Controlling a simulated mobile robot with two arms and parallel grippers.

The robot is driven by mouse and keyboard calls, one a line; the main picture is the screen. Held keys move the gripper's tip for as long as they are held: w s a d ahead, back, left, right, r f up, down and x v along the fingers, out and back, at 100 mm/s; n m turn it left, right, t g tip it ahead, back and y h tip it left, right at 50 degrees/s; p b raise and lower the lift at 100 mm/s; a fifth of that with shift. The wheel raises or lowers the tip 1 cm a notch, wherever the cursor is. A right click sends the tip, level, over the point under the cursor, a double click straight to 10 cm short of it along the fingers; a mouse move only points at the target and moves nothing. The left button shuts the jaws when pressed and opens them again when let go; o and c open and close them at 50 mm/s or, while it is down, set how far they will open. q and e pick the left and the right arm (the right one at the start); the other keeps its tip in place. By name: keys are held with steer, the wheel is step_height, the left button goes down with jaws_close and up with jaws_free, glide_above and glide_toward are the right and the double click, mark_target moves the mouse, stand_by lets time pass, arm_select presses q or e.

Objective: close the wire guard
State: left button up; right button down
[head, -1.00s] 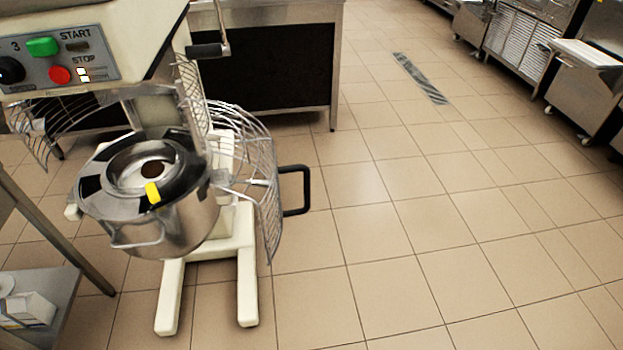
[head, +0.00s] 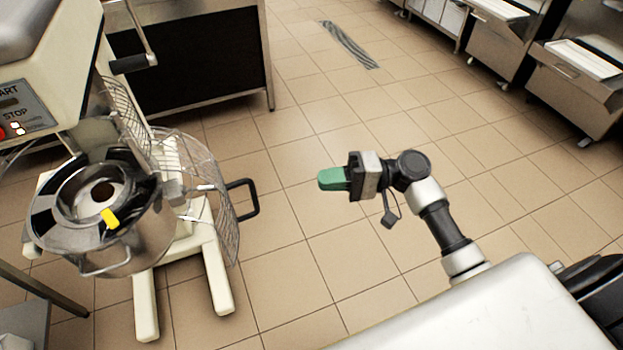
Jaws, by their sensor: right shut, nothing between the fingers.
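The wire guard (head: 226,215) is a curved wire cage at the right side of the mixer. It is swung open, away from the bowl front, and its black handle (head: 251,198) sticks out to the right. The steel bowl (head: 145,243) with a ring-shaped top and a yellow tab stands on the mixer's pale base. My right gripper (head: 326,180) has green fingers, shut and empty, pointing left. It is to the right of the handle, apart from it. My left gripper is not in view.
The mixer's pale legs (head: 218,275) reach forward along the floor. A dark-fronted steel counter (head: 195,60) stands behind. Steel cabinets (head: 570,90) line the far right.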

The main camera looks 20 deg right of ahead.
steer(key=a+p, duration=0.3)
steer(key=a, duration=0.8)
steer(key=shift+w+a, duration=0.15)
steer(key=shift+a, duration=0.1)
steer(key=shift+f, duration=0.1)
